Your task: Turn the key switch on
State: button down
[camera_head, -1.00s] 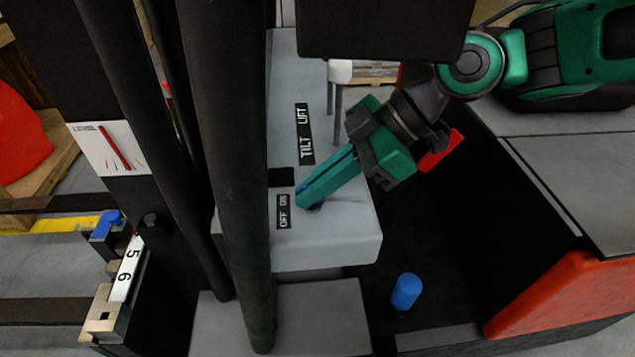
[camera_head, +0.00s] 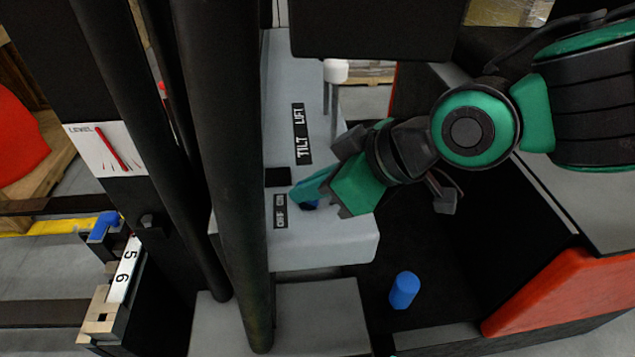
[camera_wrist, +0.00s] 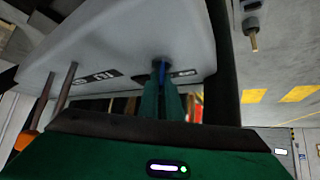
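The blue key switch (camera_head: 311,204) sits on the grey console beside the OFF/ON label (camera_head: 280,211), partly hidden by my gripper (camera_head: 303,194). In the wrist view the blue key (camera_wrist: 162,70) shows as a narrow strip between my two green fingertips (camera_wrist: 162,88). The fingers are close together, one on each side of the key, and appear shut on it. The wrist is rolled, and the gripper body covers part of the console's right edge. The key's exact angle is hard to read.
Tall dark mast columns (camera_head: 222,150) stand left of the console. A grey lever with a white knob (camera_head: 335,72) rises behind my wrist. A blue cylinder (camera_head: 404,290) stands below right, and a red-orange panel (camera_head: 555,290) is at the lower right.

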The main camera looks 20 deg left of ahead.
jog(key=m+t, duration=0.2)
jog(key=m+t+h, duration=0.1)
jog(key=m, duration=0.1)
jog(key=shift+w+a+r, duration=0.15)
jog(key=shift+w+r, duration=0.05)
jog(key=shift+w, duration=0.1)
jog(key=shift+m+t+h, duration=0.4)
jog(key=shift+m+t, duration=0.4)
jog(key=shift+m, duration=0.2)
jog(key=shift+w+f, duration=0.1)
jog(key=shift+d, duration=0.2)
jog(key=c, duration=2)
grip_release()
jog(key=shift+f, duration=0.1)
jog(key=shift+s, duration=0.2)
jog(key=shift+v, duration=5.3)
